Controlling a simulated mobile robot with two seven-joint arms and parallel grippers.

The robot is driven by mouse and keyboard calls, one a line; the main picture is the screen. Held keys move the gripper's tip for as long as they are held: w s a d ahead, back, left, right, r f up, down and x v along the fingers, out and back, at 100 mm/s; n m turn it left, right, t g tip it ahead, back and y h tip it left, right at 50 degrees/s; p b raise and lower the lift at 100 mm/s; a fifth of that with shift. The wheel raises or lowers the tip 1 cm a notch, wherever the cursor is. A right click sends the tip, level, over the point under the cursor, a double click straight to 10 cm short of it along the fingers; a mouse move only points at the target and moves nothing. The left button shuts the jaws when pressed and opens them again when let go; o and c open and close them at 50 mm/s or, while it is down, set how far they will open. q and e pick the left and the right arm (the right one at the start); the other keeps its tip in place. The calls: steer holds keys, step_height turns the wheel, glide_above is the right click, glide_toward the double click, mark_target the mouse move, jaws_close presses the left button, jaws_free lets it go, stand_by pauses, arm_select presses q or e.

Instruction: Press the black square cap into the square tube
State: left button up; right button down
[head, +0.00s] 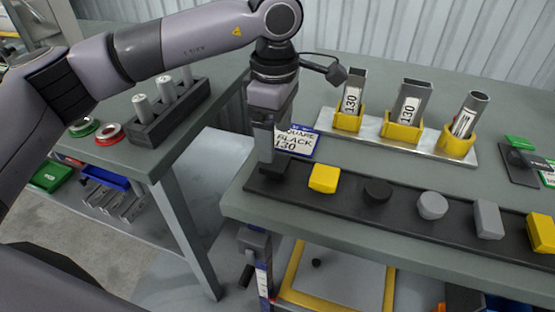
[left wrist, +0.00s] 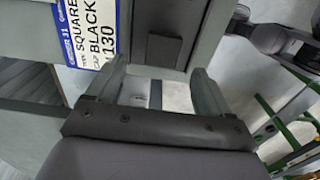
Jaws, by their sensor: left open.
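My left gripper (head: 272,168) is over the left end of the dark strip on the table, its fingers pointing down. In the left wrist view the gripper (left wrist: 155,88) is open with nothing between its fingers. A dark square piece, apparently the black square cap (left wrist: 163,50), lies just beyond the fingers there; in the head view the gripper hides that spot. The square tube (head: 355,79) stands upright in a yellow holder, labelled 130, at the left of the metal plate. My right gripper is not in view.
A yellow cap (head: 324,178), a black round cap (head: 377,191), a grey round cap (head: 432,205) and other caps line the strip (head: 404,222). A wider tube (head: 413,91) and a round tube (head: 477,104) stand right of the square tube. A rack (head: 174,122) is on the left table.

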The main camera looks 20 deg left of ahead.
mark_target(275, 168)
arm_select(q)
step_height(275, 168, down, 6)
steer(key=shift+s+f+p, duration=0.1)
steer(key=shift+s+p, duration=0.05)
steer(key=shift+p, duration=0.3)
steer(key=c, duration=1.1)
